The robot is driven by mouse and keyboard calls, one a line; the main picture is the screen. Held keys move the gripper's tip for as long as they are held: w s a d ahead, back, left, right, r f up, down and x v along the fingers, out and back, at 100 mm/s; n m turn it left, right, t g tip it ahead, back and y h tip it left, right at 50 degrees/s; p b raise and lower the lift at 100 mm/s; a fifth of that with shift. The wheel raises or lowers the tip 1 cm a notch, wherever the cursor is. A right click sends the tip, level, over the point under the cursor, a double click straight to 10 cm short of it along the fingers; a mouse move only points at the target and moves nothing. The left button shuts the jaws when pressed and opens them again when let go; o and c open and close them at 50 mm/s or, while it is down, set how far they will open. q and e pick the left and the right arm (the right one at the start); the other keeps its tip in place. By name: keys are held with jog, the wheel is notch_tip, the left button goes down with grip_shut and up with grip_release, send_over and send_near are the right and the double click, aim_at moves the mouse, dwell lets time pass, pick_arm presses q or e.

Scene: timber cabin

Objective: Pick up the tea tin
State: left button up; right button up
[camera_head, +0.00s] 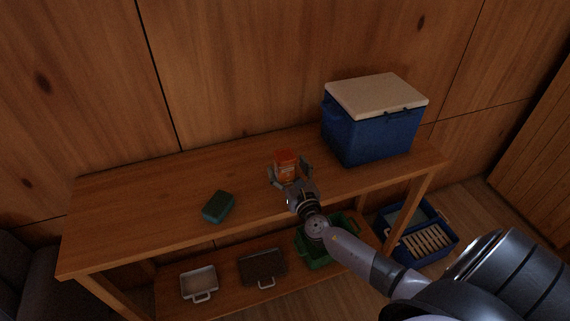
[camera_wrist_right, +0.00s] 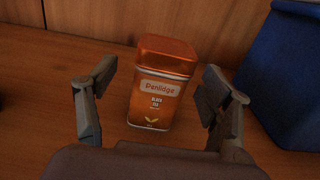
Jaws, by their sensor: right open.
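The tea tin (camera_head: 285,164) is an orange, upright tin on the wooden table top. In the wrist view the gripper (camera_wrist_right: 161,95) has one finger left and one right of the tin, with gaps between. The base of the tin is partly hidden in the head view by the gripper. My left gripper is not in view.
A blue cooler (camera_head: 371,132) with a pale lid stands right of the tin. A green sponge-like block (camera_head: 218,207) lies to the left. The lower shelf holds trays (camera_head: 199,283) and a green crate (camera_head: 318,262). A blue crate (camera_head: 440,262) sits on the floor.

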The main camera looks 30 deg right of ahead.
aim_at(288, 168)
jog(key=x, duration=0.3)
jog(key=shift+w+d+f, duration=0.1)
jog(key=shift+w+d, duration=0.05)
jog(key=shift+w, duration=0.05)
jog(key=shift+s, duration=0.1)
jog(key=shift+c, duration=0.2)
jog(key=shift+c, duration=0.6)
jog(key=c, duration=1.3)
